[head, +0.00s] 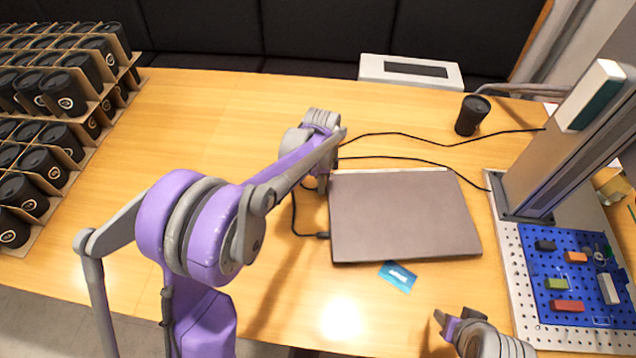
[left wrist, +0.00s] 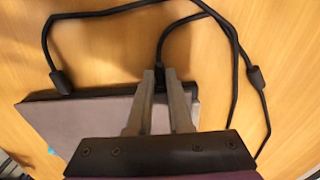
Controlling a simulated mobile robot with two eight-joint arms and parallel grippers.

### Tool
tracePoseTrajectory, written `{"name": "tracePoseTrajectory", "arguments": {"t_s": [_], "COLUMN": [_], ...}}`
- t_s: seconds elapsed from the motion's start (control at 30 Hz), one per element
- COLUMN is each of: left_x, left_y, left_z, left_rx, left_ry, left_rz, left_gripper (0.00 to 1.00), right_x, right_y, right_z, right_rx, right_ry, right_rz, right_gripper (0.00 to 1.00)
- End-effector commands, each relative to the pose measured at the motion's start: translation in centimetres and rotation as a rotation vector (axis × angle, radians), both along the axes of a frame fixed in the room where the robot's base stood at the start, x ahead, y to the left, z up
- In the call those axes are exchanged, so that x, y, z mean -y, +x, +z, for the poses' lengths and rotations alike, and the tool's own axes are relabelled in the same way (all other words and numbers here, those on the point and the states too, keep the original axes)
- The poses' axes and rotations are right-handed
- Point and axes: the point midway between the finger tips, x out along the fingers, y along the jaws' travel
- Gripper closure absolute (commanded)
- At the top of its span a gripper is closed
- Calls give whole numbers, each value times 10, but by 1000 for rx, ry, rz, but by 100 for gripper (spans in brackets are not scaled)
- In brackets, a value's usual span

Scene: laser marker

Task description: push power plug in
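The closed grey laptop (head: 402,215) lies on the wooden table. It also shows in the left wrist view (left wrist: 85,130). My left gripper (head: 323,186) is at the laptop's left edge, near the back corner. In the left wrist view its fingers (left wrist: 161,75) are close together around a black plug (left wrist: 160,86) on a cable, at the laptop's edge. The fingers hide how far the plug sits in its socket. Another black plug (head: 322,235) meets the same edge nearer the front. My right gripper (head: 452,320) is low in the head view, apart from the laptop; its finger gap is unclear.
Black cables (head: 400,158) run across the table behind the laptop. A blue card (head: 398,276) lies in front of it. A black cup (head: 472,115) and white box (head: 411,73) stand behind. The laser marker (head: 560,150) is at right; racks of cups (head: 100,105) stand left.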

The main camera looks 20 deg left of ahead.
Motion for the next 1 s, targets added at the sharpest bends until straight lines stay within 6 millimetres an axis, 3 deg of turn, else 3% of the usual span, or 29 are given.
{"name": "tracePoseTrajectory", "arguments": {"t_s": [0.03, 0.13, 0.53, 1.0], "left_x": [1, 1, 0, 0], "left_y": [0, 0, 0, 0], "left_z": [0, 0, 8, 93], "left_rx": [0, 0, 0, 0], "left_ry": [-1, 0, 1, 1], "left_rz": [-1, -1, -1, -1], "left_gripper": [73, 55, 54, 54], "right_x": [0, 0, 0, 0], "right_y": [0, 0, 0, 1], "right_z": [0, 0, 1, 11], "right_rx": [0, 0, 0, 3], "right_ry": [0, 0, 0, 0], "right_rz": [0, 0, 0, 0], "right_gripper": [50, 50, 50, 50]}}
